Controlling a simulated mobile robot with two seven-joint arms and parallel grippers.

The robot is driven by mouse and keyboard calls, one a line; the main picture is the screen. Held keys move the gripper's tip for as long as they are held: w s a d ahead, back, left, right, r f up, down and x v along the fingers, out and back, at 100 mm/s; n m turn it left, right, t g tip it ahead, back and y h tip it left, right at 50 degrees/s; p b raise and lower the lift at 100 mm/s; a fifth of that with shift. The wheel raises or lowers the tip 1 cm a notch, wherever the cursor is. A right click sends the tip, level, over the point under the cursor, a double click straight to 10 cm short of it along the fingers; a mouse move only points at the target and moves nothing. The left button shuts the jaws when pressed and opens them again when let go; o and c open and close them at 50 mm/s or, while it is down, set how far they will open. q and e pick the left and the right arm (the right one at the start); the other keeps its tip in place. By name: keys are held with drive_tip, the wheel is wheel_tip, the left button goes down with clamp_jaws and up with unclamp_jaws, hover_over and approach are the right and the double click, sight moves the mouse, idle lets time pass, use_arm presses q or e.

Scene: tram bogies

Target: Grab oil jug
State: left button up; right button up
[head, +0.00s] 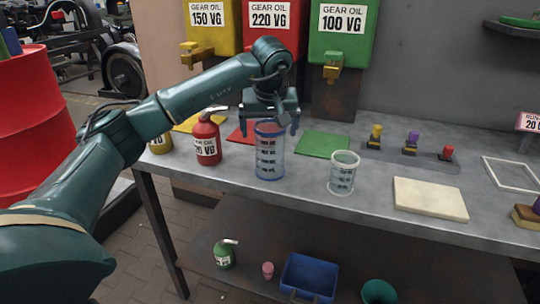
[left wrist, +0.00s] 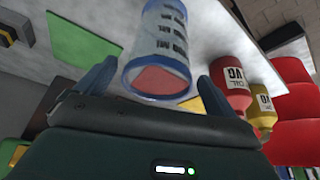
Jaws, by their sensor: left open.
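A tall blue-tinted clear jug (head: 270,158) with dark markings stands upright on the grey workbench. My left gripper (head: 269,127) is open at its upper end, with one finger to each side. In the left wrist view the jug (left wrist: 165,45) shows between and beyond the two open fingers (left wrist: 155,82), and a reddish round surface fills its near end. I cannot tell whether the fingers touch it. A smaller clear jug (head: 342,174) stands to its right. A red oil can (head: 206,142) and a partly hidden yellow can (head: 160,144) stand to its left. My right gripper is not in view.
Yellow, red and green gear oil tanks (head: 341,45) with taps stand behind the bench. A green mat (head: 322,144), a beige board (head: 430,199) and a rack with coloured handles (head: 410,150) lie right. A red drum (head: 35,110) stands left. The lower shelf holds a blue bin (head: 308,277).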

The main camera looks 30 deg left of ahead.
use_arm(q)
drive_tip(key=x, duration=0.3)
drive_tip(key=shift+d, duration=0.15)
drive_tip(key=shift+w+f, duration=0.1)
drive_tip(key=shift+f, duration=0.2)
drive_tip(key=c, duration=1.1)
drive_tip(key=shift+c, duration=0.2)
